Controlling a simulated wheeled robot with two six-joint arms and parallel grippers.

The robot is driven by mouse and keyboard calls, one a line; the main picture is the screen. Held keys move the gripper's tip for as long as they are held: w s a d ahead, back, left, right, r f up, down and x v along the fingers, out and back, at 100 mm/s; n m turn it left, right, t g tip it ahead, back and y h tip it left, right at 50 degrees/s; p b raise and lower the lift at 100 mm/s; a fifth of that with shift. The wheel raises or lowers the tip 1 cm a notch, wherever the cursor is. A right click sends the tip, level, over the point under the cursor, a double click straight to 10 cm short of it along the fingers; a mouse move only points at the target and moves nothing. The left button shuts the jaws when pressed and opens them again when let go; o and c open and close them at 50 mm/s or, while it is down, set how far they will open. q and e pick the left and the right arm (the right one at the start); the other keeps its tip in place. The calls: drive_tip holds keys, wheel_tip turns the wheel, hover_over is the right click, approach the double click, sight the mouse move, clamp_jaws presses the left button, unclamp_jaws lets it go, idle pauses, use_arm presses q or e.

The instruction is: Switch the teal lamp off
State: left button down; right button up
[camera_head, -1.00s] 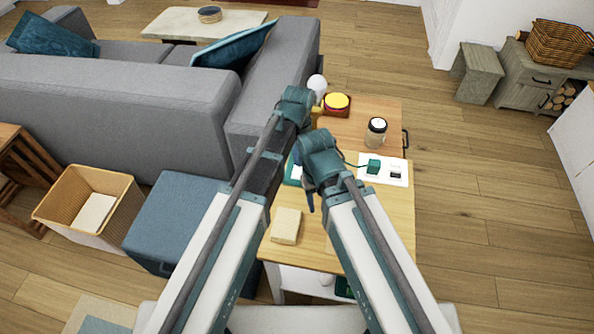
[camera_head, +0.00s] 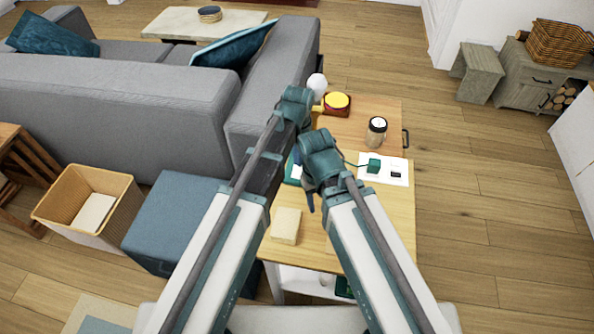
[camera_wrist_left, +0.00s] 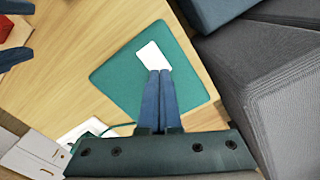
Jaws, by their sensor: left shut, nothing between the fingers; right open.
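A teal block (camera_head: 374,165) with a cord sits on a white panel on the wooden table; I cannot tell if it is the lamp. A dark patch (camera_head: 396,175) is beside it. A teal plate (camera_wrist_left: 115,72) with a white rectangle (camera_wrist_left: 153,56) lies on the table; a green cord runs at its edge in the left wrist view. My left gripper (camera_wrist_left: 157,75) is shut and empty, its tips over or at the white rectangle's near end; contact is unclear. It also shows in the head view (camera_head: 297,108). My right gripper (camera_head: 311,196) is open, above the table, fingers partly hidden.
A yellow-topped red button (camera_head: 337,101), a white globe (camera_head: 317,84) and a jar (camera_head: 376,131) stand at the table's far part. A cream block (camera_head: 286,226) lies near the front. The grey sofa (camera_head: 120,110) is close on the left. Open floor lies right.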

use_arm(q)
drive_tip(key=shift+f+b, duration=0.65)
drive_tip(key=shift+f, duration=0.05)
use_arm(e)
drive_tip(key=shift+f, duration=0.75)
use_arm(q)
drive_tip(key=shift+r, duration=0.2)
use_arm(e)
drive_tip(key=shift+r, duration=0.2)
use_arm(q)
wheel_tip(320, 180, up, 7)
drive_tip(key=p, duration=0.7)
drive_tip(key=shift+f, duration=0.1)
use_arm(e)
wheel_tip(320, 180, up, 7)
drive_tip(key=shift+f, duration=0.15)
use_arm(q)
drive_tip(key=shift+a, duration=0.1)
